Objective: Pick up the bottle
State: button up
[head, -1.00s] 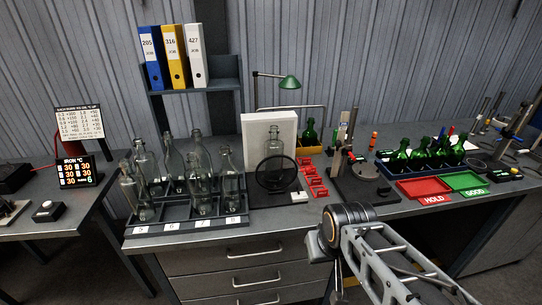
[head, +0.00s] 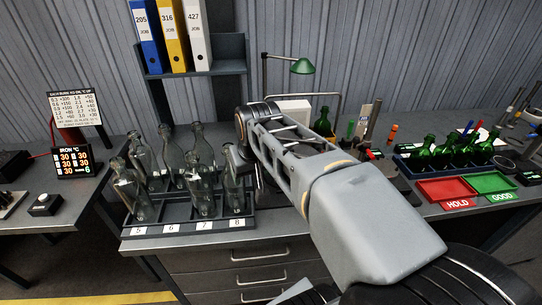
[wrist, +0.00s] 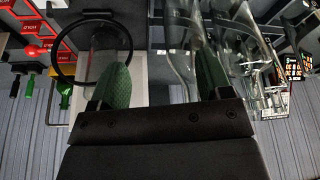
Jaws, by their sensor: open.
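Several clear glass bottles (head: 202,192) stand in a dark rack (head: 190,226) numbered 5 to 8 in the head view. They show at the right of the wrist view (wrist: 262,65), one partly behind the right finger. Another clear bottle (wrist: 104,48) shows behind a black ring in the wrist view; my arm hides it in the head view. Which bottle is meant, I cannot tell. My gripper (wrist: 162,80) is open, its two green-padded fingers apart with no bottle visibly held. In the head view my arm mostly hides it, near the rack's right end.
Green bottles (head: 465,148) stand in a blue crate at the right, behind a red HOLD tray (head: 446,191) and a green GOOD tray (head: 493,184). A white panel (head: 293,112) is partly covered by my arm.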

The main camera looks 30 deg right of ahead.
jog(key=w+d+r+m+h+p, duration=0.1)
jog(key=w+d+r+m, duration=0.15)
jog(key=d+r, duration=0.4)
jog(key=w+d+r+m+p, duration=0.1)
jog(key=w+d+r, duration=0.3)
jog(key=d+r, duration=0.3)
jog(key=x, duration=0.2)
jog(key=d+x, duration=0.1)
jog(key=x, duration=0.2)
jog(key=d+x, duration=0.1)
jog(key=x, duration=0.2)
jog(key=shift+s, duration=0.2)
jog(key=shift+p+x, duration=0.3)
jog(key=shift+x, duration=2.75)
grip_shut()
